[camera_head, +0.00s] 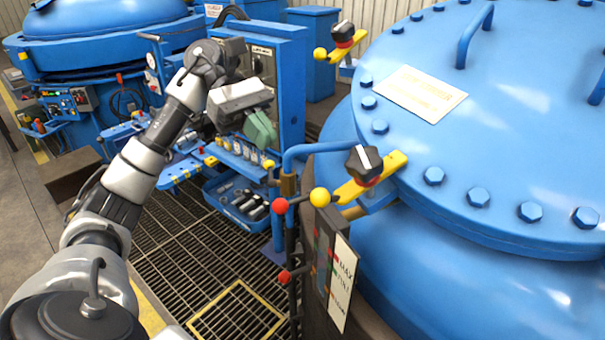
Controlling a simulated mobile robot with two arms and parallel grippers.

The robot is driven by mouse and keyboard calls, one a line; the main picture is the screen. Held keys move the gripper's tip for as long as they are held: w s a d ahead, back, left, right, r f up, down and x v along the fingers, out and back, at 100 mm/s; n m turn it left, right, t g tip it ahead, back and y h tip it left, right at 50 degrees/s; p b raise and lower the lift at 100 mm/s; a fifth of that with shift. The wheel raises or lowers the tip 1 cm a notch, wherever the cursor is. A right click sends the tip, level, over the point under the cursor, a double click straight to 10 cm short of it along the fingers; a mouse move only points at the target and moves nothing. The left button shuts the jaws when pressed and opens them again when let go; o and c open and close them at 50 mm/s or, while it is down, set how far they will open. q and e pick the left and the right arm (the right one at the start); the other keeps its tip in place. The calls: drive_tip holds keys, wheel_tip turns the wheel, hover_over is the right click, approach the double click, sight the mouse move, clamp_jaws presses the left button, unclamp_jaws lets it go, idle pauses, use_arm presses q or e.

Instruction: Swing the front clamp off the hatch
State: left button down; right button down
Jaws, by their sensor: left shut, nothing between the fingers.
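The hatch (500,120) is a large blue round lid with bolts around its rim, filling the right of the view. The front clamp (376,180) is a yellow bar with a black-and-white knob and a yellow ball at its outer end. Its inner end reaches the hatch's near left rim. A similar clamp (343,44) sits farther back at the hatch's left edge. My left gripper (260,130), with greenish fingers, is shut and empty. It appears up and left of the front clamp, apart from it. My right gripper is not in view.
A blue pipe rail (318,147) and a post with red balls (280,206) stand just left of the front clamp. A sign board (338,277) hangs below it. A blue cabinet (287,80) and tool rack stand behind my left gripper. Floor grating (190,260) lies below.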

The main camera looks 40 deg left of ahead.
sight(312, 193)
use_arm(q)
drive_tip(key=p+x, duration=0.1)
drive_tip(key=x, duration=0.2)
drive_tip(key=p+x, duration=0.1)
drive_tip(key=x, duration=0.2)
drive_tip(key=r+p+x, duration=0.1)
drive_tip(key=x, duration=0.3)
drive_tip(key=shift+s+d, duration=0.15)
drive_tip(key=shift+d, duration=0.1)
